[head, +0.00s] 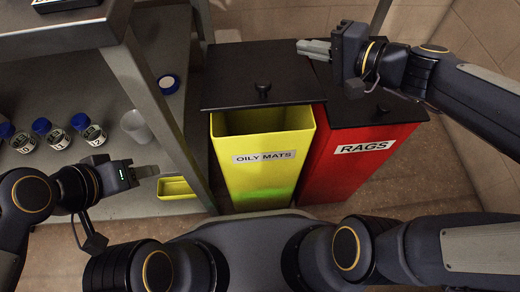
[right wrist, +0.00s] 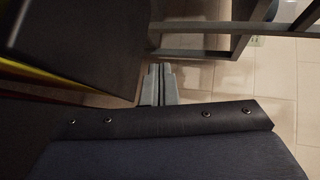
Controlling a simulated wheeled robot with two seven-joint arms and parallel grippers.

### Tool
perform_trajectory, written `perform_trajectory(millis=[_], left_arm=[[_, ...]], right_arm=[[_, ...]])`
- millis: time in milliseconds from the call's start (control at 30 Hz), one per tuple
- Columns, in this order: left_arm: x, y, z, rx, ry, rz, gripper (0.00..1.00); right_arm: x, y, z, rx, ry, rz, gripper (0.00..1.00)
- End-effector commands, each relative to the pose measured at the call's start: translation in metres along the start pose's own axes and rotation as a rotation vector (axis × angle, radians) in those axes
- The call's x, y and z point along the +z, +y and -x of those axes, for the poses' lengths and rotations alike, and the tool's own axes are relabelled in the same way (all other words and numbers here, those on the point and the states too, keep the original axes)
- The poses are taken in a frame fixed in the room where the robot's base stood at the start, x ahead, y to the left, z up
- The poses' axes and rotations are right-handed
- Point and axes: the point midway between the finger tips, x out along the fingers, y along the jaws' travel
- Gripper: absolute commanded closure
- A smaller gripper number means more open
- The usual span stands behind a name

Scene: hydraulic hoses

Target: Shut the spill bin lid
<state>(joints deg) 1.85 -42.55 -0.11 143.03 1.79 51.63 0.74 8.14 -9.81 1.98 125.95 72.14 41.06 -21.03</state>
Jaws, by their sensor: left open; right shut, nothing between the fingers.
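A yellow bin (head: 262,175) labelled OILY MATS stands at the middle of the head view. Its black lid (head: 245,75) with a knob (head: 263,88) is not down on the rim; the bin's front opening shows below the lid's front edge. No label reads "spill". My right gripper (head: 314,49) is shut and empty at the lid's far right side; I cannot tell if it touches. In the right wrist view its fingers (right wrist: 158,85) lie beside a dark panel (right wrist: 75,45). My left gripper (head: 146,172) is open and empty at the lower left, away from the bin.
A red bin (head: 350,165) labelled RAGS stands against the yellow bin's right, its black lid (head: 385,110) down. A grey shelf (head: 150,95) at left holds several blue-capped jars (head: 42,126) and a cup (head: 136,125). A small yellow tray (head: 176,187) is near my left gripper.

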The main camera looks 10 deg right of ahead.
Motion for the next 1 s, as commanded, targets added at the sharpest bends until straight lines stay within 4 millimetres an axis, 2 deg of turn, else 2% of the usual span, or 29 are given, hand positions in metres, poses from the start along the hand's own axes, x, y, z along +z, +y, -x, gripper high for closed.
perform_trajectory(millis=[67, 467, 1000], left_arm=[[-0.002, 0.002, 0.004, 0.000, 0.000, 0.000, 0.53], [-0.002, 0.002, 0.003, 0.000, 0.000, 0.000, 0.53], [-0.003, 0.003, 0.006, 0.000, 0.000, 0.000, 0.53]], right_arm=[[-0.001, -0.005, 0.003, 0.000, 0.001, 0.001, 1.00], [-0.001, -0.004, 0.006, 0.000, 0.003, 0.000, 1.00], [0.020, 0.005, 0.036, 0.001, 0.005, 0.000, 1.00]])
